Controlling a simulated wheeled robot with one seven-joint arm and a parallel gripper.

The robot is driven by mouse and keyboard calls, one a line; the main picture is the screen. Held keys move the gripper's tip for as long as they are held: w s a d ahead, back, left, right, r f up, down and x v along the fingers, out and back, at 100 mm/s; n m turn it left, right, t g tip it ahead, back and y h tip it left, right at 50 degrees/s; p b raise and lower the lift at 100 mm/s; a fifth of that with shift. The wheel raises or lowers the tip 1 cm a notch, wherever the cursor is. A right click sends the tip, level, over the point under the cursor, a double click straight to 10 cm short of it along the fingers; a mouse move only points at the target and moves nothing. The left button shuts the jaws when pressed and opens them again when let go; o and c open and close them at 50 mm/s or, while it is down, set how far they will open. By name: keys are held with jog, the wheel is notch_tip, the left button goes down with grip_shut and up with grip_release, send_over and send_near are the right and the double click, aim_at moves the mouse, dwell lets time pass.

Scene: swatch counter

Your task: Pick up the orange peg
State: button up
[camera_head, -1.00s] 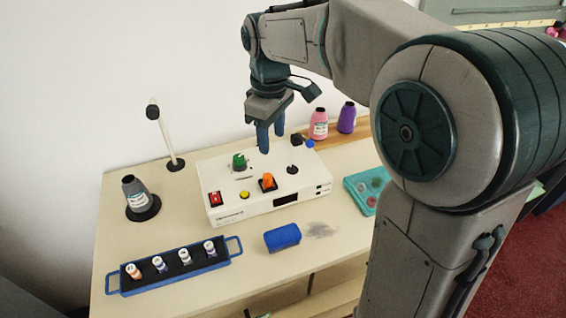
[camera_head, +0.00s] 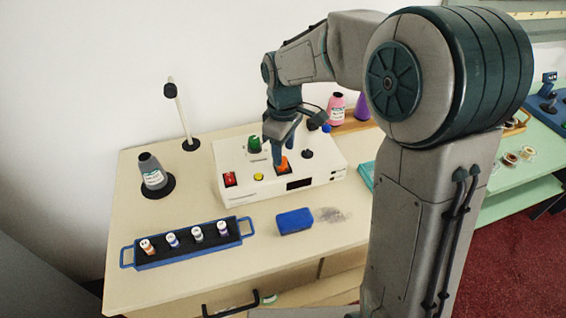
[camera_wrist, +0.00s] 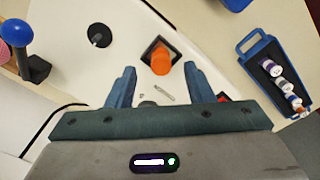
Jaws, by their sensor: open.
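The orange peg (camera_head: 283,164) stands in a dark square socket on the white control box (camera_head: 240,195). In the wrist view the orange peg (camera_wrist: 160,61) shows ahead of my gripper (camera_wrist: 159,72), centred between its two spread blue fingers. My gripper (camera_head: 276,154) is low over the box in the head view, beside the peg and partly overlapping it. It is open and holds nothing. Whether a finger touches the peg cannot be told.
A blue block (camera_head: 295,221) and a blue rack of small vials (camera_head: 190,263) lie in front.

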notch_tip(320, 180, down, 3)
jog(key=shift+a+f, duration=0.15)
grip_shut()
